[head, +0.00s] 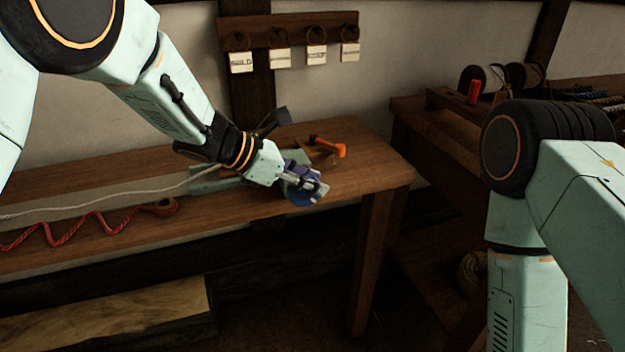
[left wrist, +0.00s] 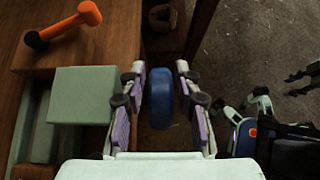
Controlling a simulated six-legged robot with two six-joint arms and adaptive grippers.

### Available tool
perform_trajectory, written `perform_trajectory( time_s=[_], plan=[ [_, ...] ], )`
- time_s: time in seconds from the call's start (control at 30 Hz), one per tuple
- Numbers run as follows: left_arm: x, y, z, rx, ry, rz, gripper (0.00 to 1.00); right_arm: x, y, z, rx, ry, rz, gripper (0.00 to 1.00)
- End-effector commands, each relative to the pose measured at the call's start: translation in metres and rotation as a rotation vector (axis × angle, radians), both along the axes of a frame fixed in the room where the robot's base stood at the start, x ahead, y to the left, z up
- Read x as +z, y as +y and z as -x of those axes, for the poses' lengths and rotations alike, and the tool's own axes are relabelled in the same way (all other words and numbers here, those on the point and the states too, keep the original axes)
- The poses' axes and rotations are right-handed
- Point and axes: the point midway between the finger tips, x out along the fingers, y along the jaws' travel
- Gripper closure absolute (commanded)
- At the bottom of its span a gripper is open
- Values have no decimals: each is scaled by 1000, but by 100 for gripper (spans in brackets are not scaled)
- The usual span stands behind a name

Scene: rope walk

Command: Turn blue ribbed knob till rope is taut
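The blue ribbed knob (head: 303,197) is at the front right of the bench, partly hidden by my left gripper (head: 312,186) in the head view. In the left wrist view the knob (left wrist: 160,98) stands between the two purple-padded fingers of my left gripper (left wrist: 161,100). The fingers are apart, with narrow dark gaps seeming to show on both sides of the knob. A pale rope (head: 110,195) runs from the left edge to the green block (head: 215,182) behind the gripper, curving slightly. My right arm shows at the right of the head view; its gripper is out of frame.
An orange-headed mallet (head: 328,146) lies behind the knob. A wavy red rope (head: 95,222) lies on the wooden bench (head: 380,170). Tags (head: 280,58) hang on the wall. A second bench (head: 450,135) with spools stands at right, past a gap.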

Motion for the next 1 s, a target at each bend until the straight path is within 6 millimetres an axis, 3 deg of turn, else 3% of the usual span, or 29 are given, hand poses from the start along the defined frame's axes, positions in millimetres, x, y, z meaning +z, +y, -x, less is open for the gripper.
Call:
perform_trajectory(
  time_s=[0.5,0.7,1.0],
  plan=[
    [56,74,24,1,-1,3,68,0,0,0,0,0,0,60],
    [65,86,28,1,0,1,68,0,0,0,0,0,0,60],
    [66,88,29,-1,1,0,68,0,0,0,0,0,0,60]
  ],
)
